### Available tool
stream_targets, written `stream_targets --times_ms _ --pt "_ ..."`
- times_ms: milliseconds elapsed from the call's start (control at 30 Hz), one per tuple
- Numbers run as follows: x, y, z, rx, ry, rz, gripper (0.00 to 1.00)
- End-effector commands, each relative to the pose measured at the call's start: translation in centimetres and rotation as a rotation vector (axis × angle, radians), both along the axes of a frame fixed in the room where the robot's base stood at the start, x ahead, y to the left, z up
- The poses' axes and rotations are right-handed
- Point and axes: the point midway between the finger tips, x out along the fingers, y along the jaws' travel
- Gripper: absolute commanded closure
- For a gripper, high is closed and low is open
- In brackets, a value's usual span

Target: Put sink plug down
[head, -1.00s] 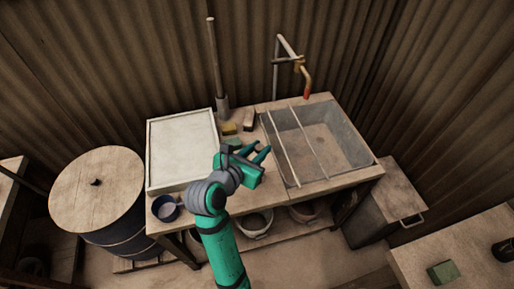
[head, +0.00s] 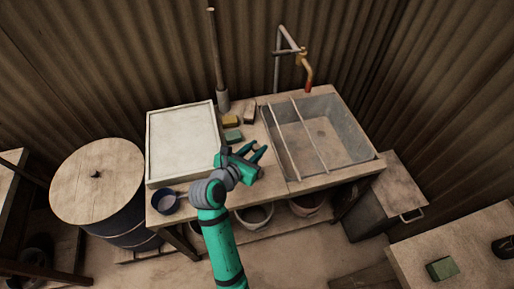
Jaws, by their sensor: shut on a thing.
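My gripper (head: 253,153) is over the worktop (head: 277,182), at the left edge of the sink (head: 347,132). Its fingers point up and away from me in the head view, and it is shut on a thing. What it holds is too small and too hidden to make out, and I take it to be the sink plug. No sink plug shows elsewhere on the worktop or in the sink. I cannot tell whether the held thing touches the worktop.
Two thin rods (head: 310,137) lie across the sink below the tap (head: 309,77). A white-topped tray (head: 183,142) lies left of my gripper. Yellow (head: 230,119) and green (head: 233,135) blocks lie just behind.

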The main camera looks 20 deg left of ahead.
Motion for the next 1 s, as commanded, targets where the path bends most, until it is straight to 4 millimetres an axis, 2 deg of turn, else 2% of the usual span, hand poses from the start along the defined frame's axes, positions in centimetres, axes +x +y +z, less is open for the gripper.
stream_targets --times_ms 67,100,167,567,667,1000 --pt "0.0 0.0 -0.3 0.000 0.000 -0.001 1.00" --pt "0.0 0.0 -0.3 0.000 0.001 -0.001 0.71" --pt "0.0 -0.1 -0.2 0.000 0.001 -0.001 0.59" --pt "-0.3 0.0 0.2 0.000 0.001 -0.001 0.59" --pt "-1.4 0.2 0.6 -0.001 0.000 -0.001 0.59" --pt "-7.4 1.2 3.2 0.000 0.001 -0.003 0.59"
